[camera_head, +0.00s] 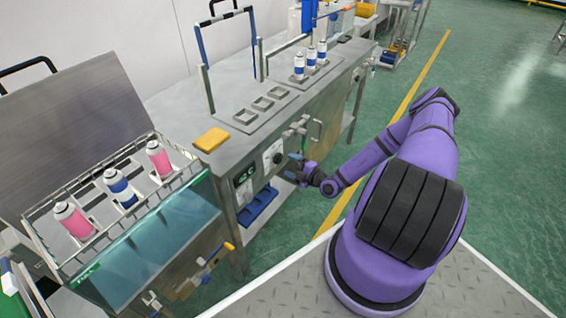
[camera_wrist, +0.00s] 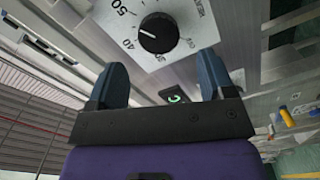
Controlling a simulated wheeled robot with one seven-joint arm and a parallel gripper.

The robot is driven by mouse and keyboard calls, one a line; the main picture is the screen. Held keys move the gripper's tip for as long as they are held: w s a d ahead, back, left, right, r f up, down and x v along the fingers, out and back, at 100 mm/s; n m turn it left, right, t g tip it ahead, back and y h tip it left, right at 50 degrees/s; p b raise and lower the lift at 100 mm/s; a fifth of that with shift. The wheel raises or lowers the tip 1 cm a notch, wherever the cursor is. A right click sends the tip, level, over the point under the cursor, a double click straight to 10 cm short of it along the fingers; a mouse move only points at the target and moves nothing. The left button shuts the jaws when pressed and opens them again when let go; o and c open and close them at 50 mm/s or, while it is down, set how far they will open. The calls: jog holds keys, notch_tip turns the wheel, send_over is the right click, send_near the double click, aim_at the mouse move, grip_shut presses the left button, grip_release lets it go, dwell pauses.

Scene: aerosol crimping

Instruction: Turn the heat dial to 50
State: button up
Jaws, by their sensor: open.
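The heat dial (camera_wrist: 158,33) is a round black knob with a white pointer line, on a light plate with printed numbers. In the wrist view 50 and 40 are readable beside it, and the pointer line is on the knob's left side, towards 40. In the head view the dial (camera_head: 277,157) is on the bench's front panel. My gripper (camera_wrist: 163,78) is open and empty. Its two blue fingers are apart, pointing at the panel just below the dial in the wrist view, not around it. In the head view my gripper (camera_head: 293,164) is close to the panel, right of the dial.
A green-lit display (camera_head: 244,176) is left of the dial; a green mark (camera_wrist: 174,98) shows between my fingers. Pipes and a valve (camera_head: 299,127) stick out right of the dial. A blue tray (camera_head: 257,207) is below. A wire basket (camera_head: 60,192) with spray cans is at the left.

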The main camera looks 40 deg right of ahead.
jog(key=shift+v, duration=2.7)
